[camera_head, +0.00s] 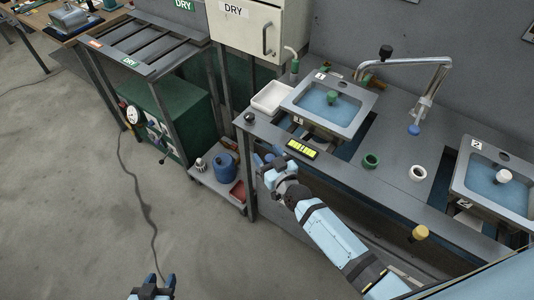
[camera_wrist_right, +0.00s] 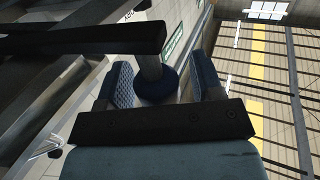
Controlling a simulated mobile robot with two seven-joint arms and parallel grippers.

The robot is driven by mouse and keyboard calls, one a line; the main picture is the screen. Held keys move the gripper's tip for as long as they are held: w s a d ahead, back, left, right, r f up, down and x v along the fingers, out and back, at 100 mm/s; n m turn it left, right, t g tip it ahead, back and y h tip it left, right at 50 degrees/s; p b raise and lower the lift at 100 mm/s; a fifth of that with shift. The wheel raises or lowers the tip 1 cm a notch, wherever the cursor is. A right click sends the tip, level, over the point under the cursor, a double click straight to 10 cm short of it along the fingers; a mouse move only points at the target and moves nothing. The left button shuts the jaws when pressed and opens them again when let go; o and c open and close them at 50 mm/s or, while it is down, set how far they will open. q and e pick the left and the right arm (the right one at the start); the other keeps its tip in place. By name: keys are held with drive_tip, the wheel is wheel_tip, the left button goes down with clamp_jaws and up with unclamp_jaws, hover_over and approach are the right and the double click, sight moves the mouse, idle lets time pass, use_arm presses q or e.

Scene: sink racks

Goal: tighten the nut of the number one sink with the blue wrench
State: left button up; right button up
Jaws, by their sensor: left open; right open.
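The number one sink (camera_head: 361,104) is a grey basin with blue water and a green plug, set in the bench. My right gripper (camera_head: 267,161) is at the bench's front edge, left of and below this sink. It is open in the right wrist view (camera_wrist_right: 164,88). A blue round part on a grey stem (camera_wrist_right: 156,84) shows between its fingers; I cannot tell whether they touch it or what it is. My left gripper (camera_head: 152,284) is open and empty over the floor at the bottom. I cannot clearly make out the nut or a blue wrench.
The number two sink (camera_head: 479,194) is at the right. A low cart with a blue canister (camera_head: 224,166) stands left of the bench. A cable crosses the otherwise clear floor.

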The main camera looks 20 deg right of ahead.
drive_tip(key=shift+w, duration=0.25)
clamp_jaws()
drive_tip(key=s+y, duration=0.1)
drive_tip(key=s+d+n+y+b, duration=0.1)
drive_tip(key=s, duration=0.1)
drive_tip(key=s+d+n+g+y, duration=0.1)
drive_tip(key=shift+s+d, duration=0.15)
drive_tip(key=shift+d, duration=0.05)
idle(0.3)
unclamp_jaws()
